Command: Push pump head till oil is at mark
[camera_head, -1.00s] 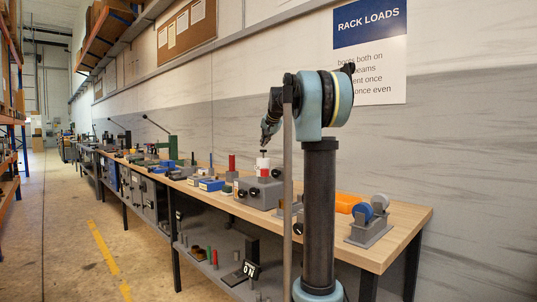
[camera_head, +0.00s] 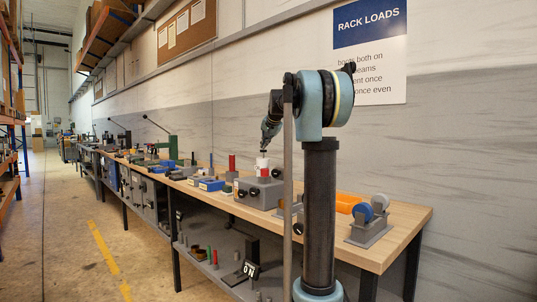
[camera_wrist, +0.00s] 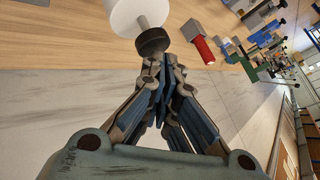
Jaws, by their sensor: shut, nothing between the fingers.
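The pump is a white cylinder (camera_head: 261,162) on the wooden workbench, and its side is partly visible in the head view. In the wrist view, the white body (camera_wrist: 124,14) carries a pale stem (camera_wrist: 147,22) with a black pump head (camera_wrist: 152,42) on its end. My gripper (camera_wrist: 159,62) is shut and empty. Its fingertips are right at the black head's top and seem to touch it. In the head view, my gripper (camera_head: 264,150) points down onto the pump. The oil level and the mark cannot be made out.
A red cylinder (camera_wrist: 203,48) on a grey block stands beside the pump. A grey box with black knobs (camera_head: 258,193) is in front. The wall is close behind.

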